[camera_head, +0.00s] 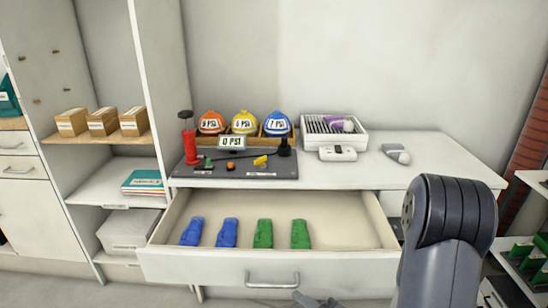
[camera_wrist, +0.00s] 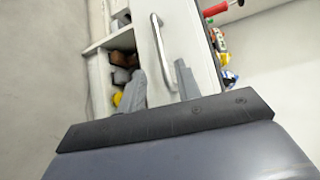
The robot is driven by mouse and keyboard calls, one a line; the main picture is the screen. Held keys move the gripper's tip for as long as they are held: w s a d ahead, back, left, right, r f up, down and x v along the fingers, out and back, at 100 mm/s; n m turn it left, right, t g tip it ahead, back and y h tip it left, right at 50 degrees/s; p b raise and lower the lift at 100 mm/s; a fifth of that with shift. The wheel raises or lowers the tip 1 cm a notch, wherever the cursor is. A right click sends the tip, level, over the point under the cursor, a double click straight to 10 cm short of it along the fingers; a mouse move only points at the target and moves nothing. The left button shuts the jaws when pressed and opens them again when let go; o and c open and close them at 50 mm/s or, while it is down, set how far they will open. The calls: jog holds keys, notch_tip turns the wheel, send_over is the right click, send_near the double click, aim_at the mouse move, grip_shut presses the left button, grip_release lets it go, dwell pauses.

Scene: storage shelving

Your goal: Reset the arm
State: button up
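My arm (camera_head: 442,235) stands at the right of the head view. Only the tips of my gripper (camera_head: 318,301) show at the bottom edge, just below and right of the drawer handle (camera_head: 272,282). The white drawer (camera_head: 205,265) is pulled open.
Blue items (camera_head: 227,233) and green items (camera_head: 263,234) lie in the drawer. The counter (camera_head: 420,172) above holds a dark tool board (camera_head: 240,177), three helmets, a white rack (camera_head: 334,137) and handheld devices. Shelves (camera_head: 115,183) stand left; another shelf unit (camera_head: 530,178) is close right.

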aim_at(274, 285)
jog(key=shift+b+x, duration=0.55)
jog(key=shift+x, duration=4.2)
jog(key=shift+r, duration=0.1)
